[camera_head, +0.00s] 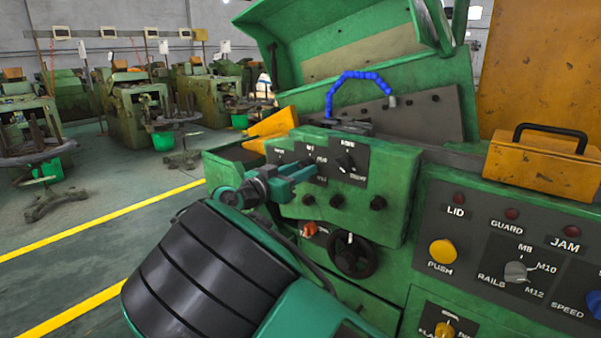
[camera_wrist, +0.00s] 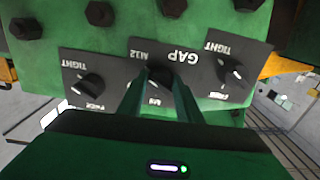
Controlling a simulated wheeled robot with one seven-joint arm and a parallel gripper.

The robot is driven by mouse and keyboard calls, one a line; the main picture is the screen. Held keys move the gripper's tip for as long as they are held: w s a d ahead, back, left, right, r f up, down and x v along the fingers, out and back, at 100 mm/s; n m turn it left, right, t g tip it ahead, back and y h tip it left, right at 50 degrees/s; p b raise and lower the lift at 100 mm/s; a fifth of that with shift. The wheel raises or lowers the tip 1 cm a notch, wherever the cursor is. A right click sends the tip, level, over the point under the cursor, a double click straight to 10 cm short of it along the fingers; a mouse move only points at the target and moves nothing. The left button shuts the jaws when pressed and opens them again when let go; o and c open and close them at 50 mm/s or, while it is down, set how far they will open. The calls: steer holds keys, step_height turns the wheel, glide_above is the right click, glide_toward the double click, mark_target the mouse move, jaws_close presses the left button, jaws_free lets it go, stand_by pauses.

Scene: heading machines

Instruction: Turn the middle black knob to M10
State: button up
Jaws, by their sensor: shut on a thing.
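The middle black knob (camera_wrist: 160,74) sits on the dark plate (camera_wrist: 199,84) marked GAP, which appears upside down in the wrist view. My gripper (camera_wrist: 157,88) is shut on this knob, one finger on each side. In the head view my gripper (camera_head: 306,171) reaches the green machine's front panel from the left and covers the middle knob.
Similar black knobs flank it, one on the left (camera_wrist: 89,85) and one on the right (camera_wrist: 231,73) in the wrist view. Below the plates in the head view are dark bolts (camera_head: 337,201) and a black handwheel (camera_head: 353,256). A control panel (camera_head: 470,240) stands to the right.

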steer(key=n, duration=0.6)
steer(key=shift+a+r, duration=0.1)
steer(key=shift+a, duration=0.05)
steer(key=shift+n, duration=2.7)
steer(key=o, duration=1)
steer(key=shift+a, duration=0.1)
steer(key=shift+o, duration=0.2)
steer(key=v, duration=1)
steer(key=shift+s, duration=0.25)
